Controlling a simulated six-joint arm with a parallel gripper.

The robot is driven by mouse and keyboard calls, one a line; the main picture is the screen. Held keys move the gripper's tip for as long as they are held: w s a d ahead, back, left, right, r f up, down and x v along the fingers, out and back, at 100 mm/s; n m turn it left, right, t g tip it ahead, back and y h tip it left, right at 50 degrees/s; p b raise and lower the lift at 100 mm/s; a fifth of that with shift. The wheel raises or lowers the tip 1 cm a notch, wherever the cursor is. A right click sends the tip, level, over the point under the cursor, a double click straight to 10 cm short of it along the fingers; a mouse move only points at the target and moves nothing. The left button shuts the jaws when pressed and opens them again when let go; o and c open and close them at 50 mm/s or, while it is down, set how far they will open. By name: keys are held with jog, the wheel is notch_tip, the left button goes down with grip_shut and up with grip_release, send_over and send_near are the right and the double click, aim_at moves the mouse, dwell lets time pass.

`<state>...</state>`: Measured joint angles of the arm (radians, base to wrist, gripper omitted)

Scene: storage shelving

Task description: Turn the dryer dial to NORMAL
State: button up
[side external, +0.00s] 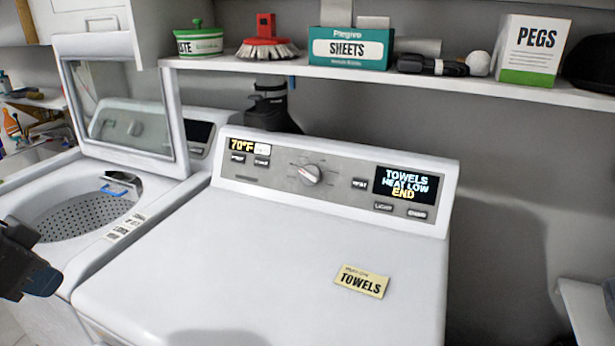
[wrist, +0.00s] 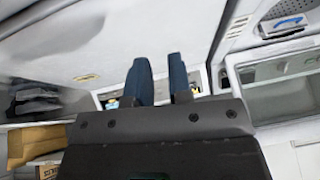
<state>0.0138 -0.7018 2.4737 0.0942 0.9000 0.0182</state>
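The dryer dial (side external: 310,174) is a round silver knob in the middle of the dryer's grey control panel (side external: 337,178). Its pointer setting is too small to read. The display (side external: 405,187) to its right reads TOWELS, HEAT LOW, END. My gripper (side external: 42,282) is at the left edge of the side view, over the washer's front, well apart from the dial. In the wrist view its two dark fingers (wrist: 161,68) stand with a gap between them and nothing held. The fingers and gripper body cover part of the panel there, and I cannot make out the dial.
A yellow TOWELS card (side external: 362,281) lies on the dryer top (side external: 230,260). The washer's raised lid (side external: 120,108) stands left of the panel. A shelf (side external: 400,80) above holds a SHEETS box (side external: 350,48), a brush and a PEGS box (side external: 528,50). The dryer top is otherwise clear.

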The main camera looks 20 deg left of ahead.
jog(key=o, duration=0.6)
jog(key=w+a+f+m+y, duration=0.1)
jog(key=w+a+m+y, duration=0.4)
jog(key=w+a+m, duration=0.1)
jog(key=shift+w+a+m+y, duration=0.35)
jog(key=shift+w+m, duration=0.45)
jog(key=shift+w, duration=0.4)
jog(key=o, duration=0.3)
jog(key=w+a+m+t+y, duration=0.1)
jog(key=w+m+t+y, duration=0.1)
jog(key=w+m, duration=0.3)
jog(key=shift+w+a+r, duration=0.2)
jog(key=shift+w+r, duration=0.05)
jog(key=shift+w, duration=0.45)
jog(key=shift+o, duration=1.3)
jog(key=w+d+m+t+y, duration=0.1)
jog(key=w+m+t, duration=0.2)
jog(key=w+m, duration=0.2)
jog(key=shift+w, duration=0.95)
jog(key=m+t+h, duration=0.7)
jog(key=m+h, duration=0.6)
jog(key=m, duration=1.1)
send_near(307, 176)
jog(key=w, duration=0.3)
jog(key=w+d, duration=0.1)
jog(key=w, duration=0.5)
jog(key=shift+d+f, duration=0.15)
jog(key=shift+d, duration=0.25)
jog(key=shift+c, duration=0.4)
